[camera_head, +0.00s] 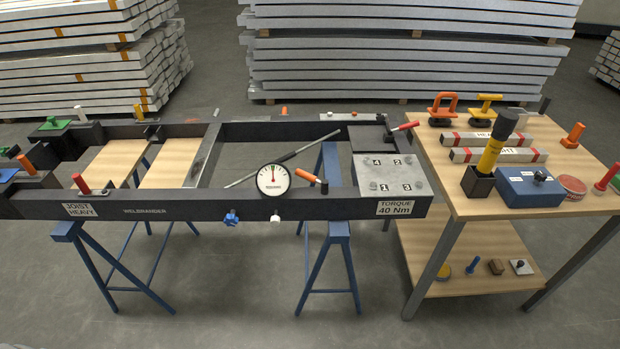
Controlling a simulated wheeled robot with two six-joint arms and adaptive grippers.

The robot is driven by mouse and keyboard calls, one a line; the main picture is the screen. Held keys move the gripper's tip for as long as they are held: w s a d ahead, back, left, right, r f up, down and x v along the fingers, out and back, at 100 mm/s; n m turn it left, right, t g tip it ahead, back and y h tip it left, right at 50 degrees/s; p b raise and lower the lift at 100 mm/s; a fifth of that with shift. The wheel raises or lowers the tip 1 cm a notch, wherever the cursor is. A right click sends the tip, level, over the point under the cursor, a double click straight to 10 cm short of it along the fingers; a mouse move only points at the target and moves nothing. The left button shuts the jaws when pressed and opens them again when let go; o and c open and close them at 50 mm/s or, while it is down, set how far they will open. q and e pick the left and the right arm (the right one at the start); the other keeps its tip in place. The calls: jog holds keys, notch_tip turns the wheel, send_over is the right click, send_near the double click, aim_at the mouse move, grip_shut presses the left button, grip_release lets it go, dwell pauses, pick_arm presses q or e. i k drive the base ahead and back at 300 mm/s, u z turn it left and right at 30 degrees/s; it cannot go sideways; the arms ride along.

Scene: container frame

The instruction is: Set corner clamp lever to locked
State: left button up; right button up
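A dark rectangular metal frame (340,207) rests on blue trestles. At its far right corner a lever with a red grip (404,126) is tilted up to the right. A red upright handle (81,184) stands at the front left, and an orange handle (26,165) lies tilted near the left end. No visible label marks which is the corner clamp lever, and I cannot read any locked position. Neither of my grippers is in view.
A grey plate numbered 1 to 4 (390,172) sits in the right corner. A dial gauge (272,180) stands on the front rail, beside an orange-handled tool (309,176). A wooden bench (485,207) with tools stands at right. Stacked beams (400,60) fill the back.

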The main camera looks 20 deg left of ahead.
aim_at(302, 173)
jog(key=u, duration=0.95)
jog(key=i, duration=0.5)
jog(key=z, duration=0.65)
